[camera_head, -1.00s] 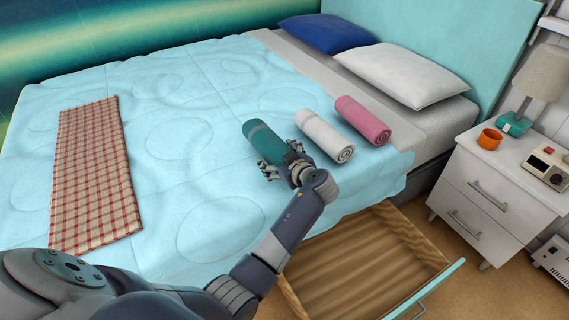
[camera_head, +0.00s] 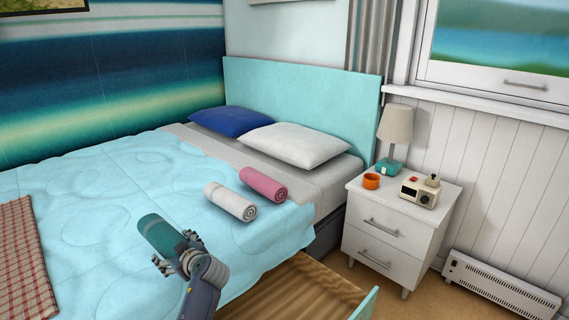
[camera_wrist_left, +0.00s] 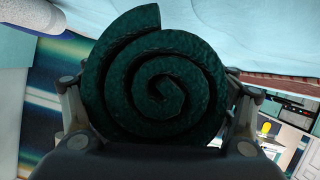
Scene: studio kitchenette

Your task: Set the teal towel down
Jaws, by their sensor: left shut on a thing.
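The teal towel (camera_head: 163,236) is a dark rolled towel at the lower middle of the head view. My left gripper (camera_head: 172,262) is shut on its near end. In the left wrist view the towel's spiral end (camera_wrist_left: 160,85) fills the middle, with a finger on each side. The towel appears above or at the light-blue bedspread (camera_head: 110,200); I cannot tell whether it touches. A white rolled towel (camera_head: 229,201) and a pink rolled towel (camera_head: 263,184) lie on the bed to its right. My right gripper is not in view.
An open wooden drawer (camera_head: 310,290) juts out below the bed's near side. A checked cloth (camera_head: 22,265) lies on the bed at the left.

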